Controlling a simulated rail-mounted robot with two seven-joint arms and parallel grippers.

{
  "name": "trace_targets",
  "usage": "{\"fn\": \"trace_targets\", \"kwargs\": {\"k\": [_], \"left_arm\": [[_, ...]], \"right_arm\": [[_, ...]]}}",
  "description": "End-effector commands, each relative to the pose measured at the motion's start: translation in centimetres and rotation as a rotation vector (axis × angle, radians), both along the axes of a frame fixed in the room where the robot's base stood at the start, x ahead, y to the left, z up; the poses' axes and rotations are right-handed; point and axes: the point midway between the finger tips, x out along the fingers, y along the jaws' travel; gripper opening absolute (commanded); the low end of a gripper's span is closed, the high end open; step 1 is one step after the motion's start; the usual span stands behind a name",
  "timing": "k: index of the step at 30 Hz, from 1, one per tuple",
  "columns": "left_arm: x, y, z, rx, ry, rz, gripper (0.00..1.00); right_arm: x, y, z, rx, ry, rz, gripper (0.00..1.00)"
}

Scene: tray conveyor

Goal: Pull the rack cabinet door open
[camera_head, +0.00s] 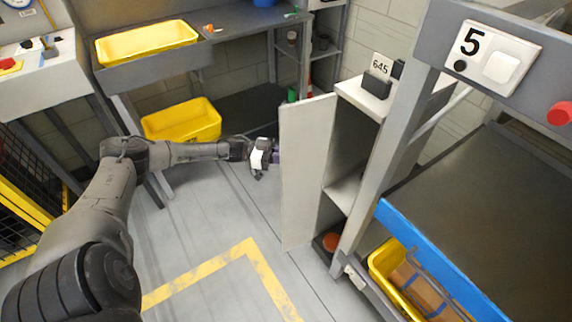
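The rack cabinet door (305,170) is a tall pale panel that stands swung out from the cabinet (352,160). The cabinet's inside shows to the right of the door, with a shelf and a dark bin holding an orange-red item (331,242) at the bottom. My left gripper (270,156) is at the door's left side, about mid-height. A small purple-grey part (277,157) shows between the gripper and the door. The fingers are too small and partly hidden to tell whether they are closed on it. My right gripper is not in view.
A conveyor frame with a "5" sign (496,52) and a blue edge (440,262) stands at the right. A "645" sign (380,66) is on the cabinet top. Yellow bins (182,122) are at the back left. The floor (215,215) left of the door is clear.

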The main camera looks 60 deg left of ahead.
Motion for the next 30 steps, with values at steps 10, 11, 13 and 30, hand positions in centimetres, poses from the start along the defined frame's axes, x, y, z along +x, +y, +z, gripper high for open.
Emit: {"fn": "trace_targets", "kwargs": {"k": [10,11,13,30], "left_arm": [[0.27,0.57,-0.11,-0.004,0.006,0.004,0.00],[0.27,0.57,-0.11,-0.004,0.006,0.004,0.00],[0.27,0.58,-0.10,-0.004,0.006,0.004,0.00],[0.27,0.56,-0.07,-0.002,0.003,0.003,0.36]], "right_arm": [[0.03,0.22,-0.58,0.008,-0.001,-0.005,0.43],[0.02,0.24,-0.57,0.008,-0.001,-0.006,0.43],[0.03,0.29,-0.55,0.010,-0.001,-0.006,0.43],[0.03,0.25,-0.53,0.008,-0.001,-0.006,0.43]]}}
